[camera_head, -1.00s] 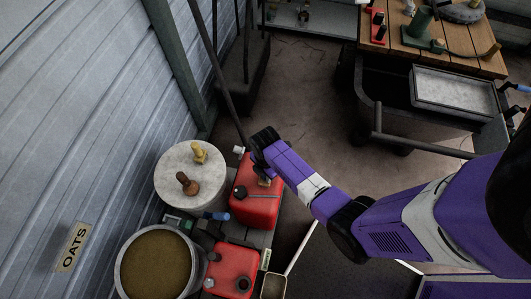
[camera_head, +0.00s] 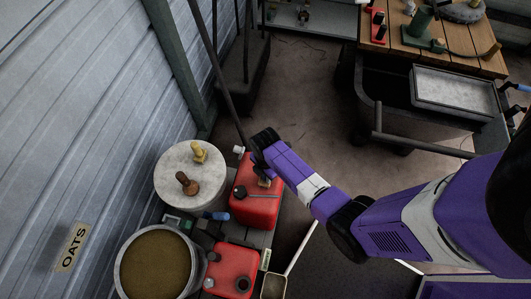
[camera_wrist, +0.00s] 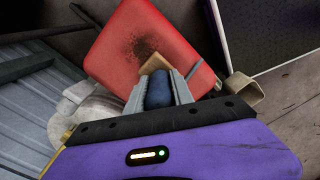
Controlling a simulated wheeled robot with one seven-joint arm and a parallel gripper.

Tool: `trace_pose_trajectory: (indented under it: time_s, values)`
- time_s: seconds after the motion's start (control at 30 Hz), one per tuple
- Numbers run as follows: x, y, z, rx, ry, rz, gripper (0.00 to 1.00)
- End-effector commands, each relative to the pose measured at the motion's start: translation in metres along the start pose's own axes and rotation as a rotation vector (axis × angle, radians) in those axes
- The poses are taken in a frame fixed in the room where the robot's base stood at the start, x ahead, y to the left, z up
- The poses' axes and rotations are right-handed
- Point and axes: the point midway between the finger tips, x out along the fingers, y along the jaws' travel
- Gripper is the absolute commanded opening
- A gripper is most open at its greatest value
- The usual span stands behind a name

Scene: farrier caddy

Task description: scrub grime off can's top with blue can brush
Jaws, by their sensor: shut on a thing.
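A red can (camera_head: 258,207) stands on a grey surface beside the round white lid. In the wrist view its top (camera_wrist: 122,50) fills the upper middle, with a dark grime patch around its centre. My gripper (camera_wrist: 160,82) is shut on the blue brush (camera_wrist: 158,92), whose tan head (camera_wrist: 154,64) lies over or against the lower edge of the grime. I cannot tell whether it touches the can. In the head view my gripper (camera_head: 265,176) is over the can's top and the arm hides part of it.
A second red can (camera_head: 232,268) stands nearer the bottom, beside a bin of brown grain (camera_head: 156,266). A white round lid (camera_head: 185,205) bearing two turned pieces is on the left. Open floor (camera_head: 310,105) lies beyond.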

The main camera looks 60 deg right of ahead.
Motion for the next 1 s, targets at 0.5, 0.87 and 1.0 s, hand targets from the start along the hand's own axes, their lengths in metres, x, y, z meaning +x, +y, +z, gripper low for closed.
trace_pose_trajectory:
  time_s: [0.5, 0.87, 1.0]
  values:
    - [0.007, 0.000, 0.000, 0.000, 0.000, 0.001, 0.00]
    - [0.006, 0.008, 0.011, 0.002, 0.000, 0.003, 0.00]
    - [0.006, 0.013, 0.018, 0.001, 0.000, 0.002, 0.00]
